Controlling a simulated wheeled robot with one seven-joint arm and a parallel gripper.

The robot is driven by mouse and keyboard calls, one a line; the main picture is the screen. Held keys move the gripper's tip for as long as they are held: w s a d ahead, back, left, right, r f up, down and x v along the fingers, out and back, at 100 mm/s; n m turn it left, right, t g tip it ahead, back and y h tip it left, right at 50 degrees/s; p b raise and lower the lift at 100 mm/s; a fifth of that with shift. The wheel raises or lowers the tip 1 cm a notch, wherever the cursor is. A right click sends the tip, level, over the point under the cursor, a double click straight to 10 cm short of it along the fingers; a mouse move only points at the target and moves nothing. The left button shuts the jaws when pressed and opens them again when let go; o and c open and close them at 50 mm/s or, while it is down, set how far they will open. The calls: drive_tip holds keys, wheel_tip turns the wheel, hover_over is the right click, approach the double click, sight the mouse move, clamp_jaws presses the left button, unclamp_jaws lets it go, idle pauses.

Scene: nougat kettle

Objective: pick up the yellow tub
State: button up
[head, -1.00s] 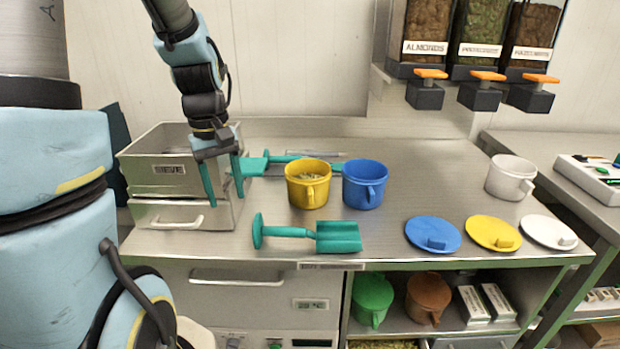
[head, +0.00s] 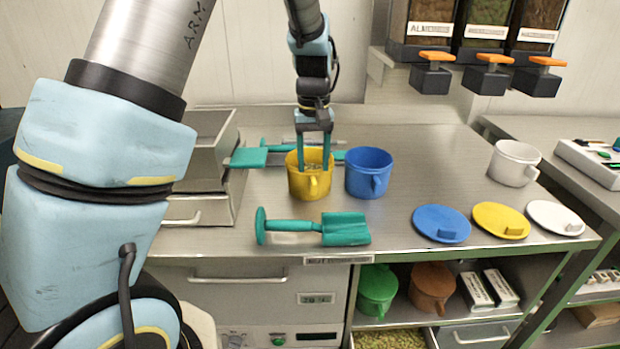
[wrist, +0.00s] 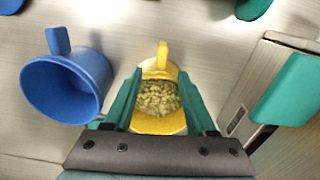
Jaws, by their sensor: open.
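The yellow tub (head: 297,184) stands upright on the steel worktop, filled with green and tan bits. Its handle faces the front. My gripper (head: 314,167) is open above the tub, pointing down, with its two teal fingers at the tub's mouth. In the wrist view the tub (wrist: 158,126) shows between my fingers (wrist: 160,73), one on each side. I cannot tell if the fingers touch the rim or how deep the tips sit.
A blue tub (head: 366,176) stands close to the right of the yellow one. A teal scoop (head: 345,229) lies in front, another (head: 249,157) behind to the left. A steel drawer box (head: 205,190) is left. Lids (head: 441,225) and a white tub (head: 513,165) are right.

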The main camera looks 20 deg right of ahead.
sight(312, 177)
drive_tip(key=shift+f+p, duration=1.2)
drive_tip(key=shift+f, duration=2.2)
drive_tip(key=shift+c, duration=0.3)
clamp_jaws()
drive_tip(key=shift+w, duration=0.1)
